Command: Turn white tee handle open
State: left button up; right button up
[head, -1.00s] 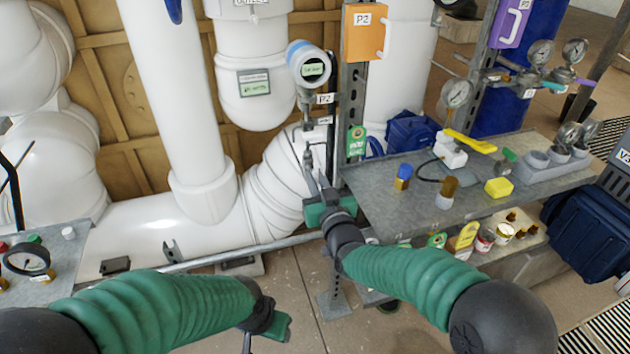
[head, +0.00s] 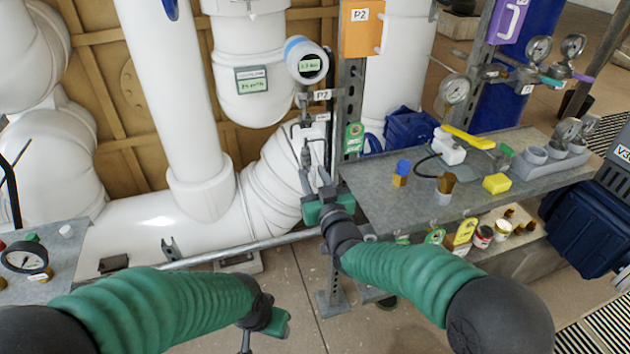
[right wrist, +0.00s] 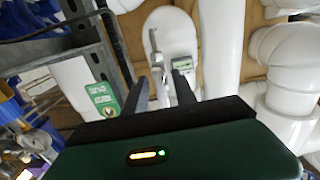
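A slim pale-grey tee-shaped handle (head: 306,146) stands below the round white gauge head, in front of the white pipe elbow. In the right wrist view the tee (right wrist: 156,62) appears between my fingers, towards their far ends. My right gripper (head: 314,178) is just below it in the head view, fingers pointing up and away. Its two dark fingers (right wrist: 162,92) are apart with a gap between them; I see no firm contact with the tee. My left gripper (head: 262,335) hangs low at the bottom of the head view, its fingers mostly cut off or hidden.
The round gauge head (head: 307,62) is above the tee. A perforated steel post (head: 352,110) with a green tag (head: 354,137) stands close to its right. A grey metal bench (head: 400,205) with small fittings lies right of my right gripper. A horizontal pipe (head: 230,250) runs below.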

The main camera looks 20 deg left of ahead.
jog(key=p+v, duration=0.1)
jog(key=v, duration=1.5)
jog(key=shift+s+d, duration=0.25)
jog(key=shift+d, duration=0.05)
jog(key=shift+f, duration=0.1)
jog(key=s+d+f+m+g+h, duration=0.1)
jog(key=d+f+m+g+h, duration=0.2)
jog(key=d+f, duration=0.45)
jog(key=s+d+f+g+h, duration=0.1)
jog(key=d+f+g+h, duration=0.25)
jog(key=d, duration=0.65)
jog(key=s+d+f+m+g+h, duration=0.2)
jog(key=s+d+f+g, duration=0.1)
jog(key=s+d, duration=0.35)
jog(key=s+d+f+m+g+h, duration=0.2)
jog(key=s+d+f+g, duration=0.1)
jog(key=s+d, duration=0.3)
jog(key=w+p+v, duration=0.2)
jog(key=p+v, duration=1.5)
jog(key=shift+a+r+p, duration=0.2)
jog(key=shift+r+p, duration=0.1)
jog(key=shift+r, duration=0.35)
